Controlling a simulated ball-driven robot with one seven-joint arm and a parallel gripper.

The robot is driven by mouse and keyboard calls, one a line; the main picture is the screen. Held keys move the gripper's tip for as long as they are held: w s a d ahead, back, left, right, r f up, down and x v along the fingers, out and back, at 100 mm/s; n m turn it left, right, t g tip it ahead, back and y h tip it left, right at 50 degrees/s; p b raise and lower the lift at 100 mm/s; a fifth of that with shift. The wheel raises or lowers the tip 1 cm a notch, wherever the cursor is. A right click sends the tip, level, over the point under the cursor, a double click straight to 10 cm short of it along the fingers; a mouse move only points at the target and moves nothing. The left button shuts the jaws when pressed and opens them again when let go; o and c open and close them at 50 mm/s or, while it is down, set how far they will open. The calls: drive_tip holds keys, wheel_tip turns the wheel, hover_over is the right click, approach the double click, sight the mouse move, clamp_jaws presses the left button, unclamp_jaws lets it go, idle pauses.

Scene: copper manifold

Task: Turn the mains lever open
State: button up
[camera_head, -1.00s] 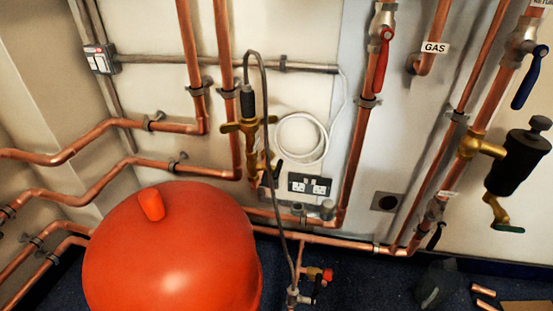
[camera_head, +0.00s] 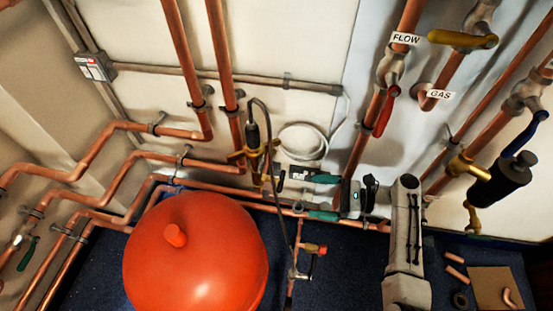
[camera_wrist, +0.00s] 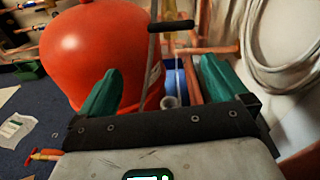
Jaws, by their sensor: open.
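No label reading "mains" shows, so I cannot tell for certain which lever is meant. A brass valve (camera_head: 254,153) with a short black lever (camera_head: 279,181) stands left of my gripper in the head view. In the wrist view the black lever (camera_wrist: 172,25) shows at the top, ahead of and between my fingers, apart from them. My gripper (camera_head: 318,197) is open with green fingers pointing left, near the low pipes. In the wrist view my gripper (camera_wrist: 160,90) is empty. A green lever (camera_head: 28,254) sits on a pipe at the far left.
A big red vessel (camera_head: 195,255) stands left of my gripper. A grey hose (camera_head: 283,210) hangs before the brass valve. Copper pipes line the wall. The FLOW red lever (camera_head: 387,112), yellow gas lever (camera_head: 462,39) and blue lever (camera_head: 527,133) are at upper right. A cardboard piece (camera_head: 490,280) lies on the floor.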

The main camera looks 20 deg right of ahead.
sight(281, 180)
drive_tip(key=shift+m+t+y, duration=0.3)
drive_tip(key=shift+m+t, duration=0.2)
drive_tip(key=shift+m, duration=0.1)
drive_tip(key=x, duration=0.3)
drive_tip(key=w+r+b+x, duration=0.1)
drive_tip(key=x, duration=0.3)
drive_tip(key=d+x, duration=0.1)
drive_tip(key=x, duration=0.3)
drive_tip(key=shift+w+a+r, duration=0.2)
drive_tip(key=shift+w+r, duration=0.05)
drive_tip(key=shift+r, duration=0.15)
drive_tip(key=c, duration=1)
